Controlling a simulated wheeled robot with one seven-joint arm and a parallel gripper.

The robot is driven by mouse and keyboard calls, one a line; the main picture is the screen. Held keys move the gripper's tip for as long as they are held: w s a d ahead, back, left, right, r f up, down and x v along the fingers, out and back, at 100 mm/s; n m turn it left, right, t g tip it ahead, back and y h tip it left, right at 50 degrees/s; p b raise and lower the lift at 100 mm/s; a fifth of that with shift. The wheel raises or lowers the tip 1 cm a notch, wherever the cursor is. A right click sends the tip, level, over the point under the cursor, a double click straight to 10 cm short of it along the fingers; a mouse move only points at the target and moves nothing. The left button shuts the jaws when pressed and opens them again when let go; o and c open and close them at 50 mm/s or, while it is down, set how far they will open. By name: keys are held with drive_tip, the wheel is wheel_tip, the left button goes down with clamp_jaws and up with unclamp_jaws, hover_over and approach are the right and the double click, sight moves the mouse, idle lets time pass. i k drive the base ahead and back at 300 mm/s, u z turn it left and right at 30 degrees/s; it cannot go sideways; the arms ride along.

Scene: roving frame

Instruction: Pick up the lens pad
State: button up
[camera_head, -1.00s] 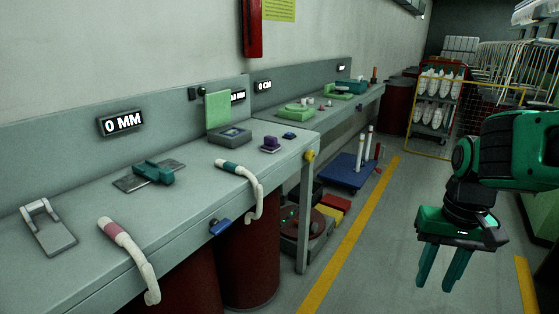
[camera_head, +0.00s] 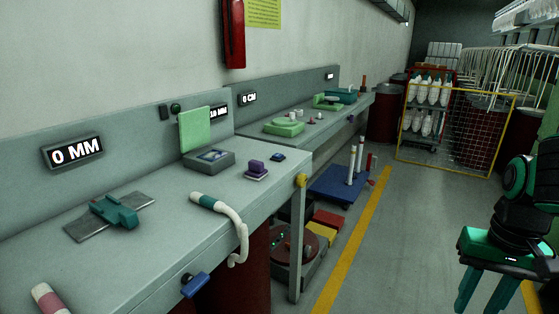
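I cannot tell for certain which thing is the lens pad. Small candidates lie on the near bench (camera_head: 150,270): a purple block on a pale base (camera_head: 257,168), and a small dark blue piece (camera_head: 278,157) just beyond it. A grey box with a blue-framed top (camera_head: 209,159) stands to their left, with an upright green panel (camera_head: 194,130) behind it. My gripper (camera_head: 484,302) hangs over the aisle at the lower right, well away from the bench. Its two green fingers point down, spread apart, with nothing seen between them. The fingertips are near the picture's lower edge.
A teal tool on a grey plate (camera_head: 115,212) and a white curved handle with a teal band (camera_head: 228,219) lie on the near bench. A blue platform with white posts (camera_head: 343,184) stands on the floor. A yellow-framed cage (camera_head: 457,133) stands farther down. The aisle floor is clear.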

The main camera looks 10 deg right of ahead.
sight(257, 172)
drive_tip(key=u, duration=0.1)
drive_tip(key=i, duration=1.25)
drive_tip(key=u, duration=0.4)
